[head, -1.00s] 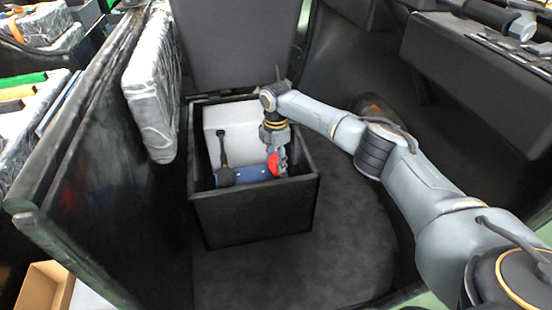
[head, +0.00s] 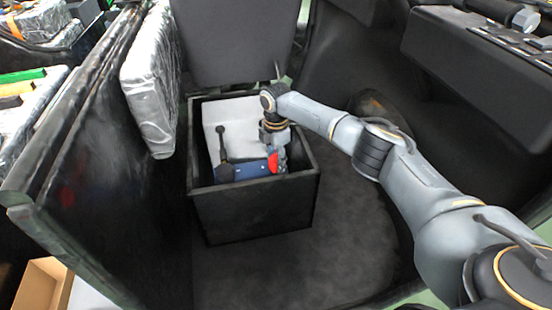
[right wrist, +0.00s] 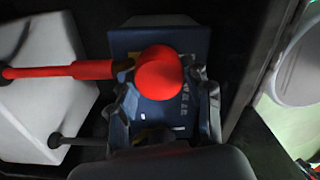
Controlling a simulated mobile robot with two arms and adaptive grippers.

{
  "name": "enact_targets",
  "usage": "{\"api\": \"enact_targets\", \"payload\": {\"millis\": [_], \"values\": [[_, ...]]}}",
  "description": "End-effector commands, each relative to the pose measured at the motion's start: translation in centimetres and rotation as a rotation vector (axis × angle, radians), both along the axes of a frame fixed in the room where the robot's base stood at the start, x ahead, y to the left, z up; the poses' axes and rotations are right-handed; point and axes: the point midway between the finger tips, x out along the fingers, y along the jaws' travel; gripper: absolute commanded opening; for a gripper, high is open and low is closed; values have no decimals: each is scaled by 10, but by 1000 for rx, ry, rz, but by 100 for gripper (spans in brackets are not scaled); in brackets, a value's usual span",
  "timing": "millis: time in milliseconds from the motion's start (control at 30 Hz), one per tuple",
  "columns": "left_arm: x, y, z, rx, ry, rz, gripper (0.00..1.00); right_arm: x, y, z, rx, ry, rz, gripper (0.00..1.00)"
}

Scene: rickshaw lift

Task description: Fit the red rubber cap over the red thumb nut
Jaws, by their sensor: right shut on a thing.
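The red rubber cap (right wrist: 158,72) is a smooth red dome between the fingers of my right gripper (right wrist: 164,98). The gripper is shut on it. In the head view the cap is a small red patch (head: 273,163) beside my right gripper (head: 280,160), low inside the black box. The cap sits over or just above a blue battery-like block (right wrist: 140,40). The red thumb nut is not visible; I cannot tell whether the cap is around it. A red cable with a thicker sleeve (right wrist: 95,70) runs from the left to a brass-coloured end beside the cap. My left gripper is not in view.
The open black box (head: 255,212) has close walls around my right gripper. A white block (head: 235,120) and a black-ended lead (head: 222,140) are inside it. A dark raised lid or seat panel (head: 235,45) stands behind. A dark panel (head: 95,180) stands at left.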

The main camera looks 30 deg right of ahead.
Motion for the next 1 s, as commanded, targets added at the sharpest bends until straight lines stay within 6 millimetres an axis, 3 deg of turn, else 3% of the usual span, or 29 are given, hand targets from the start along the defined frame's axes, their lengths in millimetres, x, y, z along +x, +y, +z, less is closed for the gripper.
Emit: {"api": "enact_targets", "payload": {"millis": [200, 233, 333, 767, 1000], "values": [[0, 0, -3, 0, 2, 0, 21, 0, 0, -5, 0, 0, 0, 28], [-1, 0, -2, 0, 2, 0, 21, 0, 0, -4, 0, -1, 0, 56], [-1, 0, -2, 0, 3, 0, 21, 0, 0, -4, 0, -1, 0, 76], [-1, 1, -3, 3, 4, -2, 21, 1, 0, 1, 0, -1, 0, 76], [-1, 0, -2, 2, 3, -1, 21, 1, 0, 42, 0, -5, 0, 76]]}}
